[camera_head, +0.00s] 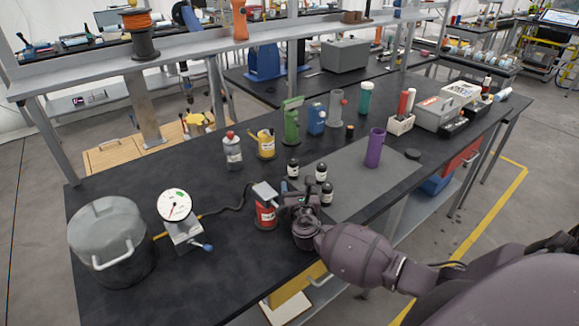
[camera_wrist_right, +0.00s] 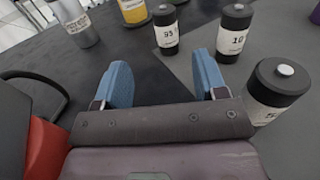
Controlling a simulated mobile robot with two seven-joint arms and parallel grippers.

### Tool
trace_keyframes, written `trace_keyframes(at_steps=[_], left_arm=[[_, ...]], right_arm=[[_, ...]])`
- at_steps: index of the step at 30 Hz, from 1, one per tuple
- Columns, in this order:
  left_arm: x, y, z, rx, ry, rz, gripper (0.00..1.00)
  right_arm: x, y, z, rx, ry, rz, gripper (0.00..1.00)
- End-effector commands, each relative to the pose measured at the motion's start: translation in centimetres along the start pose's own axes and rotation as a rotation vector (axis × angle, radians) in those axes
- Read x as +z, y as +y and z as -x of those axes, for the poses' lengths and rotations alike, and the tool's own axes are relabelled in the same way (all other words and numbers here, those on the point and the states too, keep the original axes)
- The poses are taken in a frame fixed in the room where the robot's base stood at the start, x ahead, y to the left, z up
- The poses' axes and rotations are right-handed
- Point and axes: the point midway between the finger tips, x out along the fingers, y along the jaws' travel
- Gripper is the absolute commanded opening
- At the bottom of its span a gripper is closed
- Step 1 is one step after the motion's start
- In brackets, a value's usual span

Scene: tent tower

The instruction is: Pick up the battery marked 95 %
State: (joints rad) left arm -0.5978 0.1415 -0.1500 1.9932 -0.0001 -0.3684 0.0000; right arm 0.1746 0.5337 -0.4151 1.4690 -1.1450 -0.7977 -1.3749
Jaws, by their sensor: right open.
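The battery marked 95 (camera_wrist_right: 166,38) is a small black cylinder with a white label, standing upright ahead of my right gripper. In the head view it appears to be the leftmost battery (camera_head: 293,169) of a group of three, its label too small to read there. My right gripper (camera_wrist_right: 160,80) is open, with two blue fingers and nothing between them. In the head view the right gripper (camera_head: 296,192) is low over the table, just on the near side of this battery. My left gripper is not in view.
A battery marked 10 (camera_wrist_right: 234,35) and another, partly read as 5 (camera_wrist_right: 275,92), stand right of the gripper. A red can (camera_head: 266,214) is close on its left. A purple cylinder (camera_head: 375,148) stands on the grey mat (camera_head: 350,160).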

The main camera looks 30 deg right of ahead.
Motion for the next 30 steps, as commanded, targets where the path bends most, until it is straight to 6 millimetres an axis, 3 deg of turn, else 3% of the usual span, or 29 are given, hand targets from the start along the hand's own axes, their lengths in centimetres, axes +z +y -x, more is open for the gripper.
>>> trace_keyframes(at_steps=[6, 14, 24, 30], left_arm=[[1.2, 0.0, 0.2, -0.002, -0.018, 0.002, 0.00], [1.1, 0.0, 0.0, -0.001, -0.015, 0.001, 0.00], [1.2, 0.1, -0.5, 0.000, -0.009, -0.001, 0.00], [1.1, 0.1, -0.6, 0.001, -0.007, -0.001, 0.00]], right_arm=[[0.0, 0.0, -3.2, -0.001, -0.001, 0.001, 0.65], [0.0, -0.1, -4.9, -0.001, 0.000, 0.001, 0.65], [-0.1, -0.6, -8.9, 0.000, -0.001, 0.001, 0.65], [0.0, -0.7, -9.7, 0.000, 0.000, 0.000, 0.65]])
